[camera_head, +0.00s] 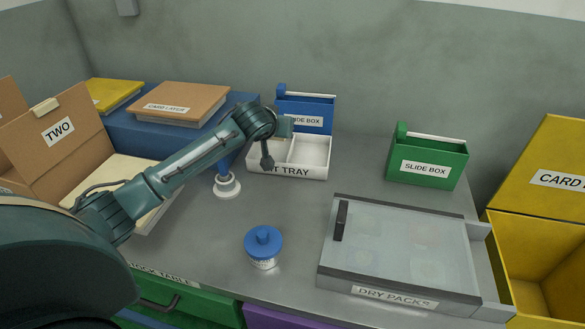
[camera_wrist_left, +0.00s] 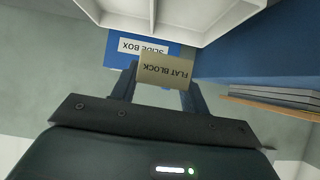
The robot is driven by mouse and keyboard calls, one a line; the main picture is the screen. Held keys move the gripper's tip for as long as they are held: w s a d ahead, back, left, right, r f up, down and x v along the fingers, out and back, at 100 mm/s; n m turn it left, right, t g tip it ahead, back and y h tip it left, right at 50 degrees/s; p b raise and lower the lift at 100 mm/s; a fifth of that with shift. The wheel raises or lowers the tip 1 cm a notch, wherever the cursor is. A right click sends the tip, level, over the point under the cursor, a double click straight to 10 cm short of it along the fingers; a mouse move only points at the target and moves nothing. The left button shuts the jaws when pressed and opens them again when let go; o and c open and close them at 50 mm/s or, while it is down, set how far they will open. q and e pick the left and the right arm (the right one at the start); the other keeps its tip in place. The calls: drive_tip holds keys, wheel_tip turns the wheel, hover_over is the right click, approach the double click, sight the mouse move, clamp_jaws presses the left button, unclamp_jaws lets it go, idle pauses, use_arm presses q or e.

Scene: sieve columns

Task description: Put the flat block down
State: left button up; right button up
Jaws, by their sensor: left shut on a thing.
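The flat block (camera_wrist_left: 166,68) is a small tan piece with its label upside down in the left wrist view. My left gripper (camera_wrist_left: 160,84) is shut on it, a finger at each side. In the head view the wrist end of my left arm (camera_head: 284,127) is above the white tray (camera_head: 290,171), whose label is partly covered. The tray has compartments, and its rim and a divider show at the top of the wrist view (camera_wrist_left: 165,28). In the head view I cannot make out the block. My right gripper is not in view.
A blue slide box (camera_head: 318,109) stands behind the tray, and a green slide box (camera_head: 427,162) stands to its right. A white stand (camera_head: 228,188) and a blue-lidded jar (camera_head: 263,246) are in front. The dry packs case (camera_head: 400,247) is front right. Bare table lies between.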

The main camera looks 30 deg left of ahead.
sight(274, 149)
use_arm(q)
drive_tip(key=shift+n+y, duration=0.3)
drive_tip(key=shift+y, duration=0.1)
drive_tip(key=a+f, duration=0.1)
drive_tip(key=w+a+f+b, duration=0.1)
drive_tip(key=f, duration=0.1)
drive_tip(key=w+a+f, duration=0.1)
drive_tip(key=shift+a+f+b, duration=0.3)
drive_tip(key=shift+f, duration=0.1)
drive_tip(key=shift+f+b, duration=0.45)
drive_tip(key=shift+f, duration=1.8)
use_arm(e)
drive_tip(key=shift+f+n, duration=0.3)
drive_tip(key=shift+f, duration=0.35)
use_arm(q)
drive_tip(key=shift+f, duration=0.15)
drive_tip(key=o, duration=0.8)
